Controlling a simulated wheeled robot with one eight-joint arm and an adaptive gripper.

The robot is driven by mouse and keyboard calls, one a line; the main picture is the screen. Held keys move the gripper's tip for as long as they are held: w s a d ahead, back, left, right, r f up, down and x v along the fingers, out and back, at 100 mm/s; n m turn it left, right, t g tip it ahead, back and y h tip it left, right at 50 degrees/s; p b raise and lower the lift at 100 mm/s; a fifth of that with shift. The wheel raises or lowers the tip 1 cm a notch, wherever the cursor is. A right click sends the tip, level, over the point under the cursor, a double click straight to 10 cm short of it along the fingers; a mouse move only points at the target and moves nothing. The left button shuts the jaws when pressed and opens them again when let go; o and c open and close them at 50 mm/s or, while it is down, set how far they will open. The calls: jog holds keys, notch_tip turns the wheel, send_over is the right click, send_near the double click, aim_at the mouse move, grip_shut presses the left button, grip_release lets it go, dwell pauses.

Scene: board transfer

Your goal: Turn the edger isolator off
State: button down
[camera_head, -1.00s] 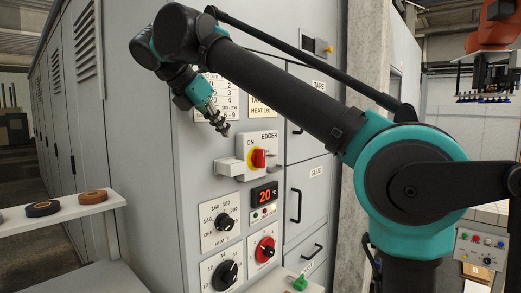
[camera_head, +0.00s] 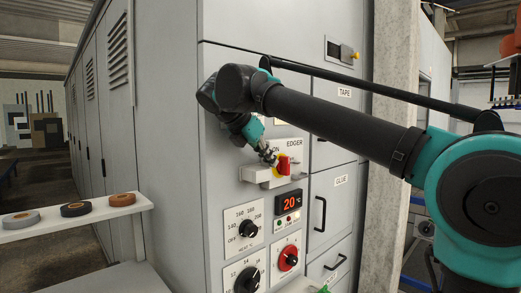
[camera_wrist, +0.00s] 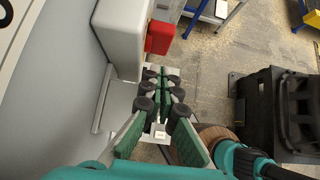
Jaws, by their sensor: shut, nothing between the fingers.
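The edger isolator is a light grey box (camera_head: 257,174) on the cabinet front, with a red handle (camera_head: 283,166) on a yellow plate, under an EDGER label. The ON mark is partly hidden by my arm. My gripper (camera_head: 269,156) is shut and empty at the left of the red handle, very close to it; the head view does not show whether they touch. In the wrist view my shut fingers (camera_wrist: 162,80) point toward the red handle (camera_wrist: 160,37), which stands out from the box (camera_wrist: 122,32), with a small gap seen between them.
Below are a red temperature display (camera_head: 289,203), a black heat dial (camera_head: 248,229) and a red dial (camera_head: 289,258). A shelf (camera_head: 100,216) with several tape rolls juts out at left. Drawers with handles (camera_head: 320,214) are at right.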

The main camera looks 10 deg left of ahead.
aim_at(286, 157)
jog(key=shift+w+d+r, duration=0.1)
jog(key=shift+w+d, duration=0.95)
jog(key=shift+w, duration=0.3)
jog(key=shift+w+d+r+g+y, duration=0.2)
jog(key=shift+w+r+g+y, duration=0.15)
jog(key=shift+g+y, duration=0.4)
jog(key=shift+w+d+r+g+y, duration=0.25)
jog(key=shift+g+y, duration=0.2)
jog(key=shift+g, duration=0.15)
jog(key=shift+w+d+r+g+y, duration=0.2)
jog(key=shift+g+y, duration=0.2)
jog(key=shift+g, duration=0.15)
jog(key=shift+w+d+r+g+y, duration=0.1)
jog(key=shift+w+d+g+y, duration=0.15)
jog(key=shift+g+y, duration=0.2)
jog(key=shift+w+d+g+y, duration=0.1)
jog(key=shift+w+g+y, duration=0.2)
jog(key=shift+g, duration=0.25)
jog(key=g+y, duration=0.1)
jog(key=w+d+g+y, duration=0.1)
jog(key=shift+g, duration=0.4)
jog(key=shift+w+d+f, duration=0.2)
jog(key=shift+w+d, duration=0.15)
jog(key=shift+w, duration=0.25)
jog(key=shift+w+d+f, duration=0.35)
jog(key=shift+w+f, duration=0.05)
jog(key=shift+w+d+f, duration=0.1)
